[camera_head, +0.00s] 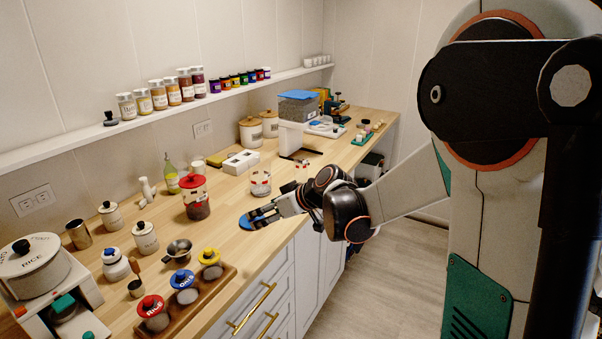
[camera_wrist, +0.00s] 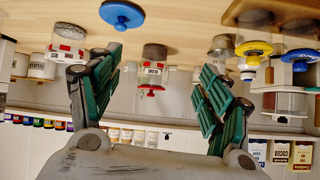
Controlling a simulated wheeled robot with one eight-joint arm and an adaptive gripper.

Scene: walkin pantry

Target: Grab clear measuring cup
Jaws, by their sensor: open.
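The clear measuring cup (camera_head: 260,182) with red markings stands upright on the wooden counter, just beyond my gripper. In the wrist view, which is upside down, a clear vessel with red markings (camera_wrist: 69,45), seemingly the cup, is at the left, beside the left finger. My gripper (camera_head: 262,213) reaches in from the right, low over the counter and a blue disc-shaped lid (camera_head: 247,222). In the wrist view my gripper (camera_wrist: 160,65) has its fingers wide apart and empty. The cup is outside them. Whether the fingers touch the blue lid is unclear.
A red-lidded jar (camera_head: 195,197) stands left of the cup and shows between the fingers in the wrist view (camera_wrist: 152,68). A wooden tray (camera_head: 192,312) with several lidded jars lies nearer. White canisters (camera_head: 251,133) and a white box (camera_head: 240,163) stand behind. The counter's front edge runs below my gripper.

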